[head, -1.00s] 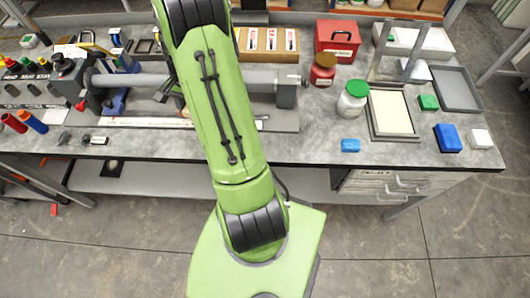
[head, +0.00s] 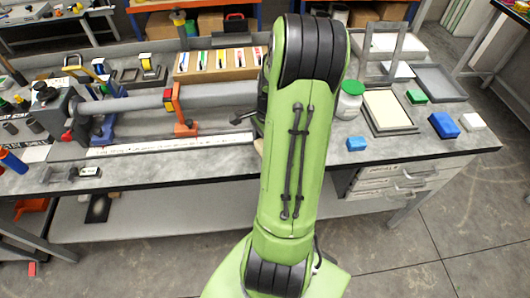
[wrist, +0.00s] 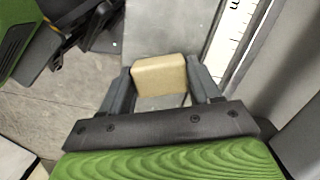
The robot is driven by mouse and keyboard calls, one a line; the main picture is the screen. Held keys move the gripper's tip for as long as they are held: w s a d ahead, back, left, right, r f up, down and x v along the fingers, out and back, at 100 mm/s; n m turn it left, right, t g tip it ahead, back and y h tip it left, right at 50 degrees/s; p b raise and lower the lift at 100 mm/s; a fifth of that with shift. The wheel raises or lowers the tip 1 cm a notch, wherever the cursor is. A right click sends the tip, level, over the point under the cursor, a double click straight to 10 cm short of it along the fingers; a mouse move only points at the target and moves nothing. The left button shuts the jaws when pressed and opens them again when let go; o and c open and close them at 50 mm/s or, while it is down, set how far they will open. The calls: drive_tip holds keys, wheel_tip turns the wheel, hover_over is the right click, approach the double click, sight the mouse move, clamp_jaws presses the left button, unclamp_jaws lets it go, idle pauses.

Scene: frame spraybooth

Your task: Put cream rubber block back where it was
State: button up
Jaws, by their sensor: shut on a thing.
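The cream rubber block (wrist: 158,74) sits between the two dark fingers of my gripper (wrist: 160,84) in the wrist view. The fingers press on its left and right sides. The grey bench top and a strip of floor show beyond it, and I cannot tell how high it is above the bench. In the head view my green arm covers my gripper; only a small cream patch (head: 259,146) shows at the arm's left edge, perhaps the block.
The bench (head: 200,163) carries a long grey bar with an orange clamp (head: 180,112), and a white ruled strip (head: 150,146). To the right are a green-lidded jar (head: 349,103), a framed cream tray (head: 410,128), a blue block (head: 356,143), a larger blue block (head: 443,125) and a white block (head: 473,122).

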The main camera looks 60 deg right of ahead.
drive_tip(key=shift+f, duration=1.35)
drive_tip(key=shift+f+b, duration=0.1)
drive_tip(key=shift+b, duration=0.2)
drive_tip(key=o, duration=0.8)
drive_tip(key=shift+f, duration=0.1)
drive_tip(key=shift+o, duration=0.2)
drive_tip(key=shift+s, duration=0.1)
drive_tip(key=shift+a, duration=0.1)
